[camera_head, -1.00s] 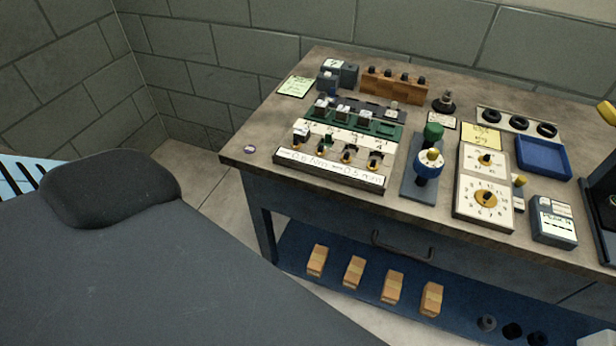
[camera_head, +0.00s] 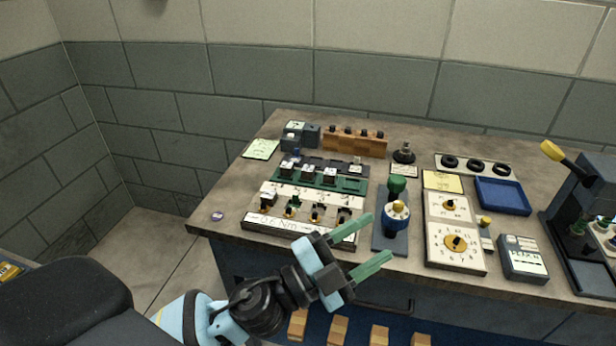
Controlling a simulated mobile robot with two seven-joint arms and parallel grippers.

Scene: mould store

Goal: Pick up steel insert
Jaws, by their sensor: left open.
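Several small grey blocks with pale tops, one of them this grey block (camera_head: 308,172), sit along the green strip of a stepped rack (camera_head: 300,228) on the bench. I cannot tell for sure which piece is the steel insert. My left gripper (camera_head: 378,238) is open and empty. Its two green fingers point right and up, in front of the rack's right end and near the bench's front edge. The fingers partly cover the rack's front right corner. My right gripper is not in view.
A blue-and-green knobbed stand (camera_head: 396,217), a dial panel (camera_head: 455,240), a blue tray (camera_head: 502,196) and a dark press (camera_head: 590,220) stand to the right. A wooden block (camera_head: 354,143) is behind. Wooden blocks lie on the lower shelf. Bench left of the rack is mostly clear.

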